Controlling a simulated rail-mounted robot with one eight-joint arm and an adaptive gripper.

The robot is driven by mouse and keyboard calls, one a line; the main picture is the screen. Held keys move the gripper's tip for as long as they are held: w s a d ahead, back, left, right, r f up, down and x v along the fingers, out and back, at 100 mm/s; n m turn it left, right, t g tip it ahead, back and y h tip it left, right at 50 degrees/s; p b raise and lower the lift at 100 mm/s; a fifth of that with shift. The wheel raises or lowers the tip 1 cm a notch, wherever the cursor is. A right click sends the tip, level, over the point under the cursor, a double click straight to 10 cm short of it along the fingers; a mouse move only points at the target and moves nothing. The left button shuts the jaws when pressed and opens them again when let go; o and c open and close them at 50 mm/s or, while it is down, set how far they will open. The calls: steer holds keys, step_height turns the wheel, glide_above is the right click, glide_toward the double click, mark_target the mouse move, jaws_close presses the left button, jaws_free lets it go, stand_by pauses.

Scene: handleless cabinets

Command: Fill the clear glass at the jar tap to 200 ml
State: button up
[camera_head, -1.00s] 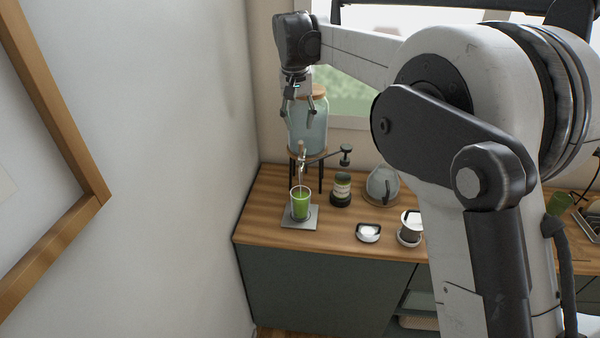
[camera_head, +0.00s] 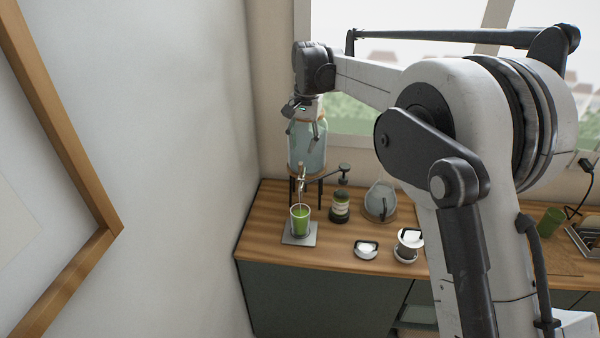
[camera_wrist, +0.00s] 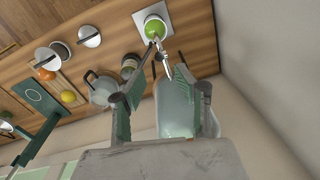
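The clear glass (camera_head: 300,220) stands on a grey square mat (camera_head: 299,239) beneath the jar tap (camera_head: 302,182). It holds green contents almost to its rim; I cannot read a volume mark. In the wrist view the glass (camera_wrist: 155,29) is at the top, under the tap (camera_wrist: 161,55). The pale blue jar (camera_head: 307,150) stands on a dark-legged stand behind it. My gripper (camera_head: 304,130) is up at the jar, above the tap. In the wrist view my gripper (camera_wrist: 160,100) is open, its fingers apart with the tap and jar seen between them. Whether a finger touches the jar is unclear.
A dark labelled bottle (camera_head: 340,207), a glass kettle (camera_head: 380,202), a small white dish (camera_head: 366,250) and a white cup (camera_head: 409,244) stand right of the glass. A wall is close on the left. The counter's front-left part is clear.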

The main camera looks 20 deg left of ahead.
mark_target(300, 171)
steer(key=f, duration=0.3)
steer(key=f+p, duration=0.1)
steer(key=f, duration=0.7)
steer(key=shift+a+f+p, duration=0.1)
steer(key=shift+a+p, duration=0.3)
steer(key=shift+c, duration=0.5)
jaws_close()
steer(key=shift+s, duration=0.1)
steer(key=shift+a, duration=0.1)
